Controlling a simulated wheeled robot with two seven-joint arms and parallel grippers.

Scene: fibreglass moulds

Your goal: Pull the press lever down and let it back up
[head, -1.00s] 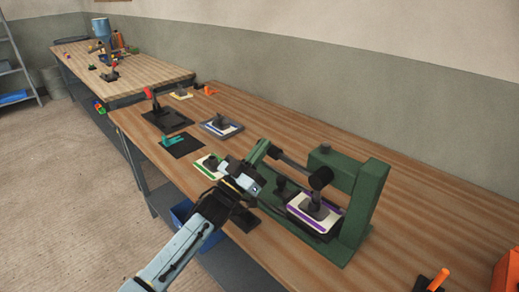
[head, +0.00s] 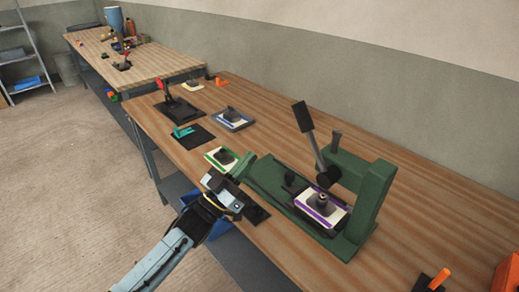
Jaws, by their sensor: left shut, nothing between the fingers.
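The green press (head: 366,208) stands on the near wooden bench. Its dark lever (head: 312,135) points up, tilted a little to the left, with a black grip at its top end. A white mould with a purple border (head: 335,218) and a dark knob lies on the press bed under the ram. My left gripper (head: 227,189) is shut and empty at the front left end of the press, low and well apart from the lever. Its fingertips are hard to make out. My right gripper is not in view.
A green-bordered mould (head: 217,155) lies just behind my left gripper. A grey tray (head: 233,121), a black plate with a teal part (head: 191,137) and a red-handled clamp (head: 168,100) stand farther back. Orange items are at the lower right. A blue bin (head: 217,229) is below the bench.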

